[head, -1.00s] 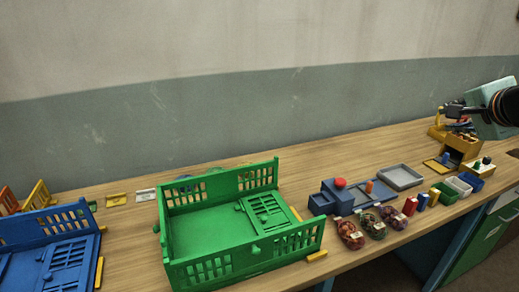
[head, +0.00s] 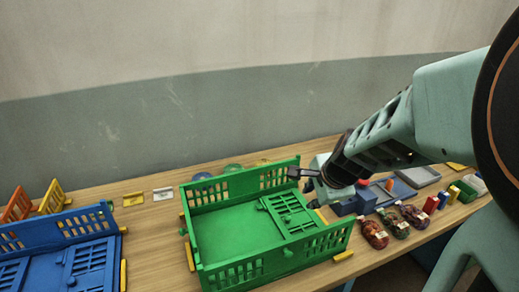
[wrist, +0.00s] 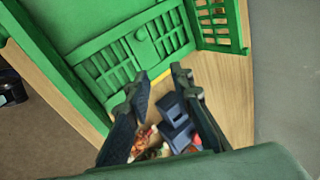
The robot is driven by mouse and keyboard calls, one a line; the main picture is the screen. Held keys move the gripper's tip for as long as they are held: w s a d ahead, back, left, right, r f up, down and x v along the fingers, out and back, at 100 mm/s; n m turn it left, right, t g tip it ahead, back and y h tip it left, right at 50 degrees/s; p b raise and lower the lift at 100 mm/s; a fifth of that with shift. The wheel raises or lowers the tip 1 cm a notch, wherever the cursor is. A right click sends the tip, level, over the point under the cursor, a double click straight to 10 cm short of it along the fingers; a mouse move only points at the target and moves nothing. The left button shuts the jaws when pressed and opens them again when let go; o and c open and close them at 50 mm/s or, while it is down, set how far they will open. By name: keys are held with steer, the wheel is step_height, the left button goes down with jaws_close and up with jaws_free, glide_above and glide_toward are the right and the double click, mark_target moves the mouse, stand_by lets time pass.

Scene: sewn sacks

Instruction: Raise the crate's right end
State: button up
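The green crate (head: 235,232) stands on the bench with its two long walls upright. Its right end panel (head: 290,213), a lattice with a small knob, lies folded flat inside on the crate floor. The panel also shows in the wrist view (wrist: 120,62). I cannot tell how the left end stands. My gripper (head: 304,188) is over the crate's right end, near the back wall, with its fingers apart and nothing between them. In the wrist view my gripper (wrist: 158,82) points toward the folded panel's outer edge.
A blue crate (head: 75,225) stands at the left. Yellow blocks flank the green crate, one at the front right (head: 343,256). Filled sacks (head: 375,235), a blue box (head: 345,206) and a grey tray (head: 418,176) sit to the right. A wall runs behind.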

mark_target(288, 218)
steer(key=shift+g, duration=0.3)
steer(key=w+a+f+b, duration=0.1)
steer(key=f+b, duration=0.1)
steer(key=f, duration=0.1)
steer(key=w+a+f+b, duration=0.1)
steer(key=f+b, duration=0.2)
steer(key=f, duration=0.1)
steer(key=w+a+f+b, duration=0.1)
steer(key=a+f+b, duration=0.1)
steer(key=f, duration=0.2)
steer(key=shift+b, duration=0.35)
steer(key=shift+w+a+f, duration=0.1)
steer(key=shift+w+f, duration=0.2)
steer(key=shift+w, duration=0.1)
jaws_close()
